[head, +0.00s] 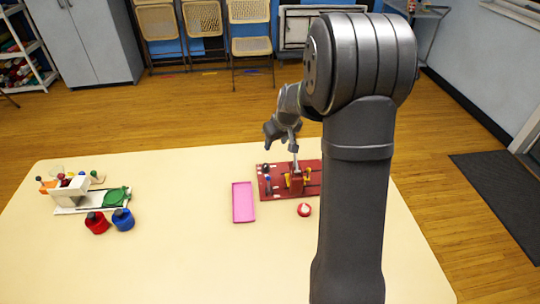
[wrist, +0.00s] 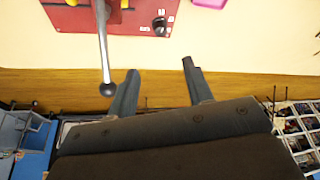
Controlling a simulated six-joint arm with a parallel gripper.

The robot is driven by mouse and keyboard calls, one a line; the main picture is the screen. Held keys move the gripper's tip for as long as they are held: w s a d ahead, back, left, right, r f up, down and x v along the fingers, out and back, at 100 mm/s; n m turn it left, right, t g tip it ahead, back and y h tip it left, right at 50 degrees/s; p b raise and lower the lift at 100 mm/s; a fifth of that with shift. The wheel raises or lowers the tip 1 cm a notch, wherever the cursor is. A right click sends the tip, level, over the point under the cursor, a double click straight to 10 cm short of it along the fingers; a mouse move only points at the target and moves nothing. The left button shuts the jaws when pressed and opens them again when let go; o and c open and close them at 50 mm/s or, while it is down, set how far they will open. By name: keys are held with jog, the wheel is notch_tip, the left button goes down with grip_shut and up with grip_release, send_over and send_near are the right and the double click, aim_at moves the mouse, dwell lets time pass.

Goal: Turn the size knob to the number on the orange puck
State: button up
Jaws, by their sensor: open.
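A black size knob (wrist: 159,26) sits on the red board (wrist: 70,20), with small white labels around it whose numbers are too small to read. In the head view the knob (head: 266,169) is near the board's far left corner. An orange piece (head: 47,187) lies at the table's far left; I cannot tell whether it is the puck, and no number is readable. My gripper (head: 281,143) is open and empty above the board's far edge. In the wrist view its fingers (wrist: 160,85) are apart from the knob.
A metal lever with a dark ball end (wrist: 107,89) rises from the board close to my left finger. A pink tray (head: 243,203) and a red-and-white round thing (head: 304,210) lie nearby. A white device (head: 72,190) and red (head: 97,223) and blue (head: 123,220) containers stand left. Mid-table is clear.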

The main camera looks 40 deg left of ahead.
jog(key=s+a+m, duration=0.1)
jog(key=s+m, duration=0.1)
jog(key=m, duration=0.1)
jog(key=m+t+h, duration=0.1)
jog(key=m+t, duration=0.1)
jog(key=m, duration=0.1)
send_near(266, 165)
jog(key=x, duration=0.8)
jog(key=shift+w+a+f, duration=0.1)
jog(key=shift+a+f, duration=0.1)
jog(key=shift+f, duration=0.1)
jog(key=shift+c, duration=0.5)
jog(key=c, duration=0.9)
